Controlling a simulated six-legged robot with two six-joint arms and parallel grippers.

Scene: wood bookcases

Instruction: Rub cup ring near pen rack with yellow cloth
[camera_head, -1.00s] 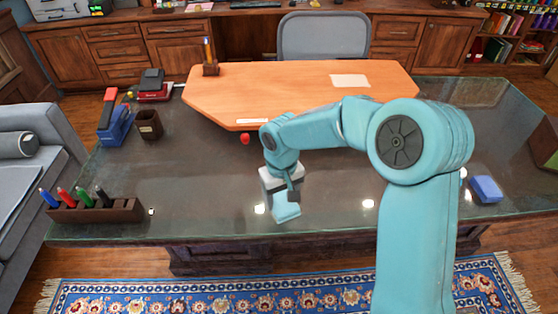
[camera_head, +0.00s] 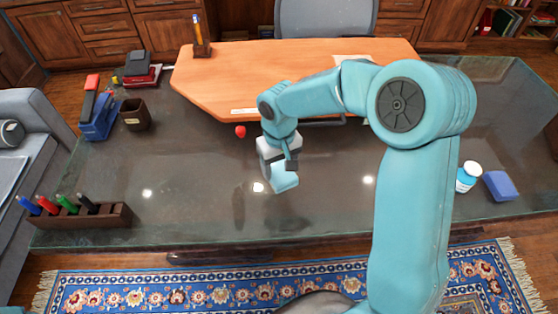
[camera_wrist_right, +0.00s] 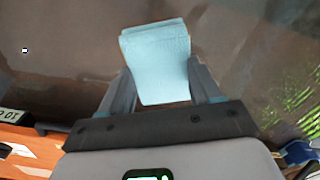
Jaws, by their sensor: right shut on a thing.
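My right gripper (camera_head: 279,168) is shut on a folded light-blue cloth-like piece (camera_wrist_right: 158,60), which juts out between its fingers in the right wrist view. In the head view this piece (camera_head: 285,181) is low over the middle of the glass desk top; I cannot tell whether it touches. No yellow cloth shows. The dark wooden pen rack (camera_head: 115,216) is at the desk's front left, with blue, red, green and black pens upright in it. The gripper is well to its right. I cannot make out a cup ring; bright light spots and reflections show on the glass. My left gripper is not in view.
A blue block (camera_head: 499,186) and a white jar with a blue label (camera_head: 468,177) are at the right. A small red thing (camera_head: 240,131) lies near the orange board (camera_head: 290,75). A dark cup (camera_head: 135,115) and blue stapler-like tool (camera_head: 97,118) stand at the left. Glass between is clear.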

